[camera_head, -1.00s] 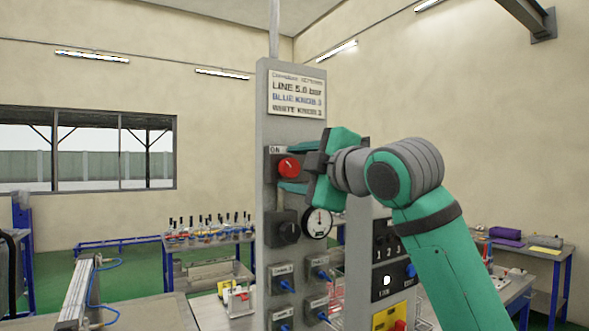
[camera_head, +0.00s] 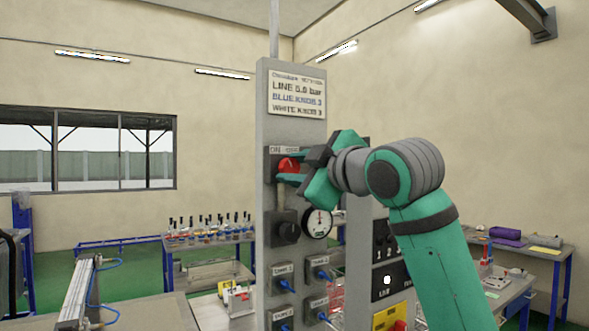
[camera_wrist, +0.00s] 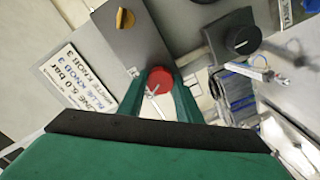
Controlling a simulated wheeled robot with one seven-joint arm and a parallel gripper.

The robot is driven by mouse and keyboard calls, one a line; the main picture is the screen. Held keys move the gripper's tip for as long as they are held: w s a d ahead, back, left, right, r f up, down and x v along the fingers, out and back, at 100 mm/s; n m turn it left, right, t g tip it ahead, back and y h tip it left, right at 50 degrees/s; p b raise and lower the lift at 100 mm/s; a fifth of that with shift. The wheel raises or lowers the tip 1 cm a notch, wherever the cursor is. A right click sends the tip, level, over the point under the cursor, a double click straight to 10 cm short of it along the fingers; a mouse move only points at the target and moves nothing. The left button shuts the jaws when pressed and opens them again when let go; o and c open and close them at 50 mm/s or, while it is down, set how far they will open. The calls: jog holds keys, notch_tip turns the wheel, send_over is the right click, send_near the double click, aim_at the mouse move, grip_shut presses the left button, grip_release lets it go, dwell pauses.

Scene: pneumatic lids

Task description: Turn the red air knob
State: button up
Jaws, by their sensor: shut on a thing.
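The red air knob (camera_head: 289,166) sits on a dark plate marked "ON" near the upper part of the grey panel column (camera_head: 290,135). My gripper (camera_head: 284,170) reaches it from the right, with its green fingers at the knob. In the wrist view the red knob (camera_wrist: 160,79) lies between the two green fingertips (camera_wrist: 159,88), one on each side. The gripper is shut on it. Part of the knob's face is hidden by the fingers in the head view.
Below the knob are a black knob (camera_head: 286,232), a round gauge (camera_head: 317,222) and several blue-knobbed valves. A sign (camera_head: 297,92) is above. A second dark control box (camera_head: 388,258) stands to the right, close under my arm.

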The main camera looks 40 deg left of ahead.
jog(key=m, duration=1.1)
jog(key=shift+m, duration=1.5)
jog(key=o, duration=1)
jog(key=shift+o, duration=0.2)
jog(key=shift+d, duration=0.1)
